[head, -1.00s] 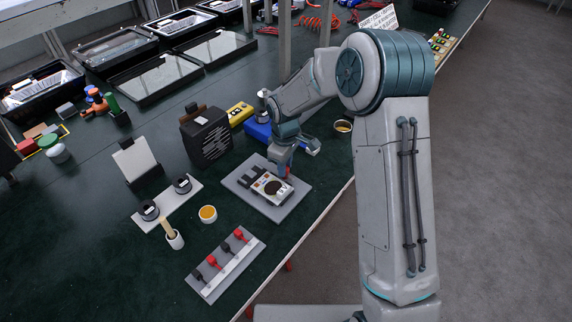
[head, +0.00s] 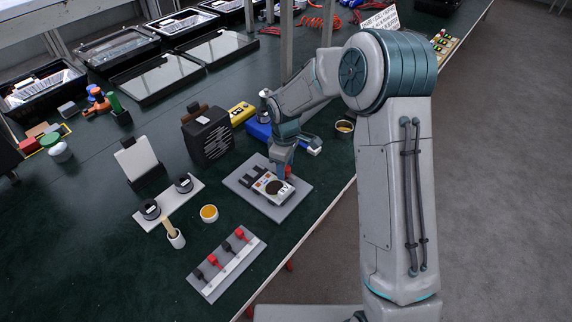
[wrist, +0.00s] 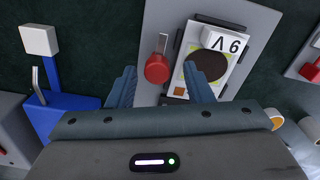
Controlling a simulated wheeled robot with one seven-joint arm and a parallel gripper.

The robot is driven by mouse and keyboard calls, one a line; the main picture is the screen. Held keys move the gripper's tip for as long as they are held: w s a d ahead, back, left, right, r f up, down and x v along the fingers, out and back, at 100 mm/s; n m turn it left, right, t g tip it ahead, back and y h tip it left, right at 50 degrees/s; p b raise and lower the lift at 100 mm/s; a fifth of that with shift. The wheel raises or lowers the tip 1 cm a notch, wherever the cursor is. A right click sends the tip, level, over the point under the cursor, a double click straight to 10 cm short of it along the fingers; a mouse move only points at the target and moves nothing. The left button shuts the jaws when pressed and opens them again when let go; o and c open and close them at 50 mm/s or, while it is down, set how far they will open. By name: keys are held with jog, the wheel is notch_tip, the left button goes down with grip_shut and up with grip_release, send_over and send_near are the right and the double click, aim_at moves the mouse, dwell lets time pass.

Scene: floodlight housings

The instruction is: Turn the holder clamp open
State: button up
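The holder is a grey plate (head: 240,181) near the table's front edge, with a white device (head: 272,186) with a dark round disc on it. In the wrist view, the device (wrist: 213,66) sits at the right. Beside it is the red clamp knob (wrist: 157,69) with a metal lever pointing up the picture. It shows as a small red spot in the head view (head: 289,171). My gripper (wrist: 158,76) is open, its fingers on either side of the red knob; I cannot tell whether they touch it. The right finger hides part of the device.
A blue fixture (wrist: 62,108) with a white block stands left in the wrist view. In the head view, a black speaker-like box (head: 208,140) is behind the plate, a strip with red and black levers (head: 226,262) in front, and a yellow-filled cup (head: 209,213) to the left.

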jog(key=shift+d+r, duration=0.1)
notch_tip(320, 180, up, 14)
dwell(0.5)
jog(key=shift+f, duration=0.2)
